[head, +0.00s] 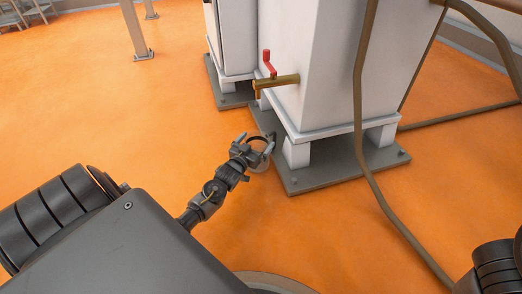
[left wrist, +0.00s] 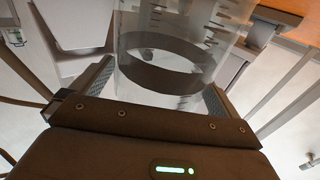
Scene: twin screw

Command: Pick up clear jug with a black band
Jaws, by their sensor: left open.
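The clear jug with a black band (left wrist: 165,68) fills the upper middle of the left wrist view. Graduation marks show on its see-through wall. My left gripper (left wrist: 155,98) is open, with one finger on each side of the jug; whether they touch it I cannot tell. In the head view my left gripper (head: 259,149) is low, beside the front of a white cabinet. The jug shows there only as a small dark ring and clear wall, partly hidden by the gripper. My right gripper is not in view.
The white cabinet (head: 318,70) stands on short feet over a grey base plate (head: 325,178). A brass tap (head: 275,85) with a red handle juts from it near the gripper. A brown pipe (head: 362,130) runs down at right. Orange floor is open on the left.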

